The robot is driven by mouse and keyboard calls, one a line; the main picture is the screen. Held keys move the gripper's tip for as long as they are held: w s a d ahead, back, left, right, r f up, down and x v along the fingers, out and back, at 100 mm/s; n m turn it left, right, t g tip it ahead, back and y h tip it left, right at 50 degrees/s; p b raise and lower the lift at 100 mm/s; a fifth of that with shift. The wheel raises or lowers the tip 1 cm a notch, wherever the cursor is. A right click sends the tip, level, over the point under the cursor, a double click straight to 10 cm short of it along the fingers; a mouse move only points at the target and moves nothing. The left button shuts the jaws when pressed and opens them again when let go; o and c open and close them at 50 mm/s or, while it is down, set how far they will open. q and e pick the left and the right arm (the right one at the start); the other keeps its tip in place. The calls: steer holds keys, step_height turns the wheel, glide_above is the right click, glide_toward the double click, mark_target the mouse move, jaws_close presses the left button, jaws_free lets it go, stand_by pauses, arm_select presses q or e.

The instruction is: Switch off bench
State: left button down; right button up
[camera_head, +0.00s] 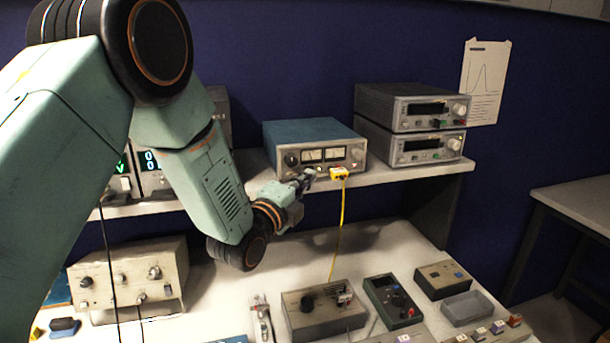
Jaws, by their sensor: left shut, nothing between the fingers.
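The bench (235,278) carries several instruments, with a shelf (392,177) above it. A blue-topped meter box (312,135) with a knob and two dial windows stands on the shelf. My left gripper (306,178) is shut and empty at the lower front of this box; whether it touches is unclear. A yellow plug (339,173) sits just right of the gripper, with a yellow cable hanging to the bench. Two stacked grey units (415,125) have dark displays. My right gripper is out of view.
On the bench stand a beige unit with knobs (128,278), a grey box with a knob (322,308), a dark green box (392,300) and a grey tray (468,308). A side table (580,203) stands at right.

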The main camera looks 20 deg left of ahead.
arm_select(q)
steer(key=shift+w, duration=0.25)
steer(key=shift+s+d+r, duration=0.1)
steer(key=shift+s+d, duration=0.05)
steer(key=shift+w+a+r, duration=0.1)
steer(key=shift+w+a, duration=0.1)
steer(key=shift+a, duration=0.05)
steer(key=shift+a+r, duration=0.15)
steer(key=shift+r, duration=0.1)
steer(key=shift+r+n+g+p, duration=0.25)
steer(key=shift+n+g+p, duration=0.05)
steer(key=shift+w, duration=0.1)
steer(key=shift+d, duration=0.2)
